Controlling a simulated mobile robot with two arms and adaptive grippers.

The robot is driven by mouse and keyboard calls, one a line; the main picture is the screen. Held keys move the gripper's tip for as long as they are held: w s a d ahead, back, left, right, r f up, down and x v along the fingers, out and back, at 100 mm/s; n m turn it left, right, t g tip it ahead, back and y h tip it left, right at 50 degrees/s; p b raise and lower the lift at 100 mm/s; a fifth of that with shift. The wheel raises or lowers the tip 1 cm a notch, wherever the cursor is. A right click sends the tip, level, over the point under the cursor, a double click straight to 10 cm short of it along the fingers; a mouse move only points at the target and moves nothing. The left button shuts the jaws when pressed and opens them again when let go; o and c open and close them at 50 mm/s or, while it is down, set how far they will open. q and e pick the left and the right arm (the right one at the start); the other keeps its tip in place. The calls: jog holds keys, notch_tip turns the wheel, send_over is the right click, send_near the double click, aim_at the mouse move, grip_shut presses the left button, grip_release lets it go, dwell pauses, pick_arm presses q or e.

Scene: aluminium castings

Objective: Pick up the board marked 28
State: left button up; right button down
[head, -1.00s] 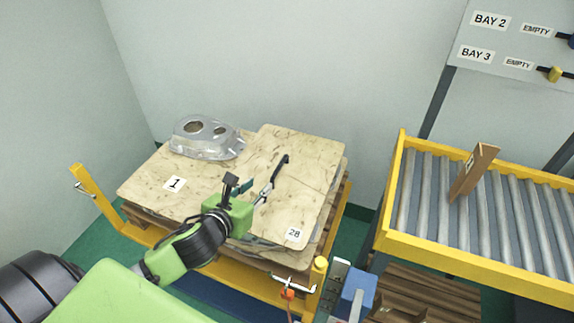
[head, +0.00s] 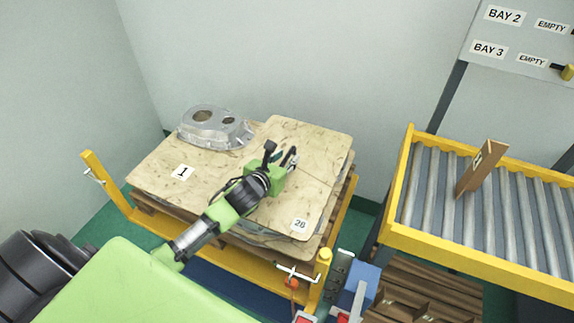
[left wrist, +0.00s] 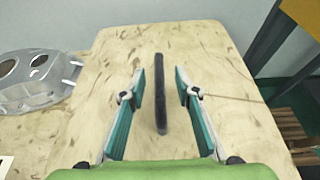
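The board marked 28 (head: 318,190) is a pale, scuffed sheet lying on the right part of the pallet stack. Its number label (head: 300,225) is at the near corner. A black bar handle (left wrist: 161,95) stands out of its face in the left wrist view. My left gripper (head: 283,157) is over the board's middle. In the left wrist view it is open (left wrist: 160,76), with one teal-padded finger on each side of the handle and visible gaps on both sides. In the head view the gripper mostly hides the handle. My right gripper is not in view.
A board marked 1 (head: 150,173) lies to the left, with an aluminium casting (head: 215,128) on its far part. A yellow frame (head: 230,262) borders the pallet. A roller conveyor (head: 430,190) with a brown upright block (head: 480,170) stands right.

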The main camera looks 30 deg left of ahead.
pick_arm(q)
jog(key=shift+w+f, duration=0.3)
jog(key=shift+w, duration=0.3)
grip_shut()
jog(key=shift+r, duration=0.15)
